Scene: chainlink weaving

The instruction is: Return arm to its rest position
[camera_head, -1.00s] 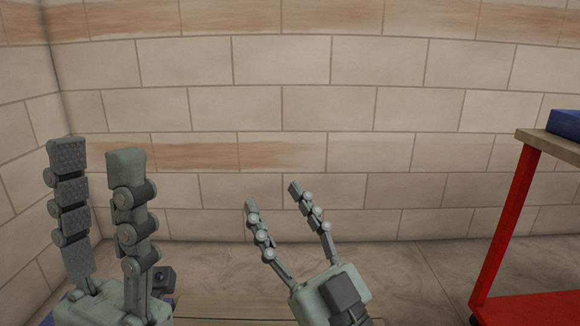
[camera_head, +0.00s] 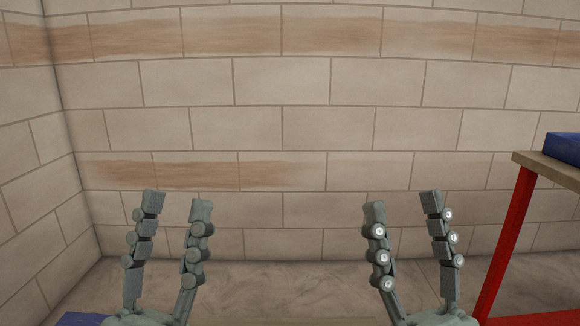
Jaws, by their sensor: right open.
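My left gripper (camera_head: 175,205) is at the lower left, pointing up, with its two fingers apart and nothing between them. My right gripper (camera_head: 404,205) is at the lower right, also pointing up, with its fingers apart and empty. The two grippers stand at about the same height, mirror-like, with a wide gap between them. The arms below the grippers are cut off by the bottom edge of the view.
A tan block wall (camera_head: 285,130) fills the background, with a corner at the left. A red-legged table (camera_head: 508,240) with a wooden top stands at the right, a blue object (camera_head: 563,148) on it. A blue thing (camera_head: 82,319) shows at the lower left. Floor between the grippers looks clear.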

